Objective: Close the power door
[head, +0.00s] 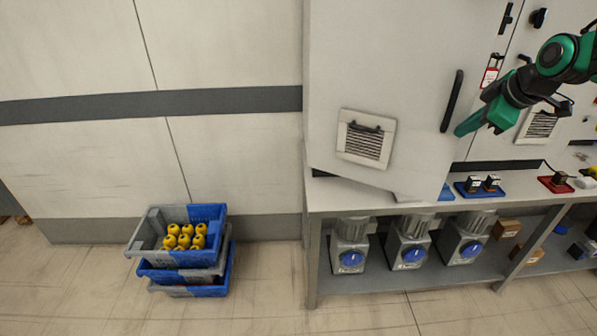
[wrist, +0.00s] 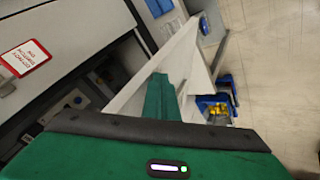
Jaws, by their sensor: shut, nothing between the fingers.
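The power door is a large pale panel (head: 385,60) with a vent and a dark vertical handle (head: 452,100) near its right edge. It stands open, swung out from the cabinet, with its lower edge slanting across the bench. In the wrist view the door (wrist: 180,55) shows nearly edge-on, with a gap to the cabinet front at left. My green gripper (head: 478,121) is just right of the handle, by the door's free edge. It also shows in the wrist view (wrist: 160,97), shut and empty, alongside the door. I cannot tell whether it touches the door.
A bench (head: 340,200) runs below the cabinet, with several grey motors on its lower shelf. Blue and red trays with small black parts lie on top. A stack of blue and grey crates (head: 190,215) with yellow items stands on the floor at left. The floor between is clear.

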